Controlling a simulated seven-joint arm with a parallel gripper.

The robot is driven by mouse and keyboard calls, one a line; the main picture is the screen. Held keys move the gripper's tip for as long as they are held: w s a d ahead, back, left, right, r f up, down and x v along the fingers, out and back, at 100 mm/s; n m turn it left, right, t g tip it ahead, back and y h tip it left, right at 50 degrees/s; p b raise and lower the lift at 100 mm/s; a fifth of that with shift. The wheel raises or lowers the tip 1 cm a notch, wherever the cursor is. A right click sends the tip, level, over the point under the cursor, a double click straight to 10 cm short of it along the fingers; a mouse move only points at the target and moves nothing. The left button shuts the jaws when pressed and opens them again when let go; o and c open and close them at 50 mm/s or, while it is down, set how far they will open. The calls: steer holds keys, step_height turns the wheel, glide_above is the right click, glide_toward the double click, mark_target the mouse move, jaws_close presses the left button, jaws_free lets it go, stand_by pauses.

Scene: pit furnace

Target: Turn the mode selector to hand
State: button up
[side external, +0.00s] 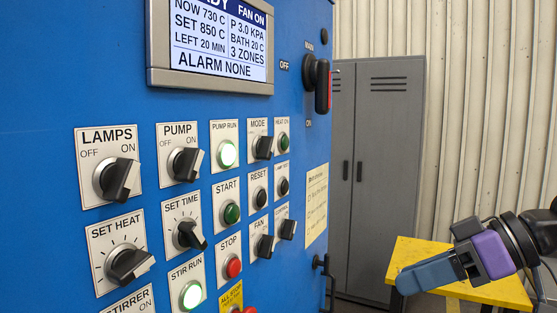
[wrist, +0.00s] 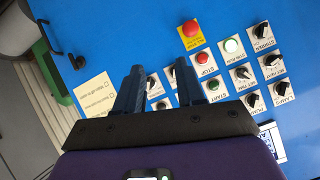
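The mode selector (side external: 263,147) is a small black knob on a white plate marked MODE, high on the blue panel in the side external view. The position words on its plate are too small to read, so I cannot tell its setting. My gripper (side external: 400,283) is at the lower right of that view, well apart from the panel and the selector. In the wrist view its two dark fingers (wrist: 161,72) stand apart with nothing held between them. I cannot make out the mode selector in the wrist view; the gripper body covers part of the panel.
Close around the selector are the pump run lamp (side external: 227,153), heat on button (side external: 284,142) and reset button (side external: 260,197). The main switch handle (side external: 321,84) juts out above right. A yellow table (side external: 408,252) stands beneath my gripper; a grey locker (side external: 385,160) stands behind.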

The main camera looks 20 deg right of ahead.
mark_target(273, 147)
step_height(273, 147, up, 16)
steer(key=w+a+m+t+y, duration=0.3)
steer(key=t+y, duration=0.1)
steer(key=t, duration=0.1)
steer(key=x, duration=1.6)
steer(key=shift+w+a+f, duration=0.15)
steer(key=shift+w+a, duration=0.05)
steer(key=shift+w, duration=0.15)
jaws_close()
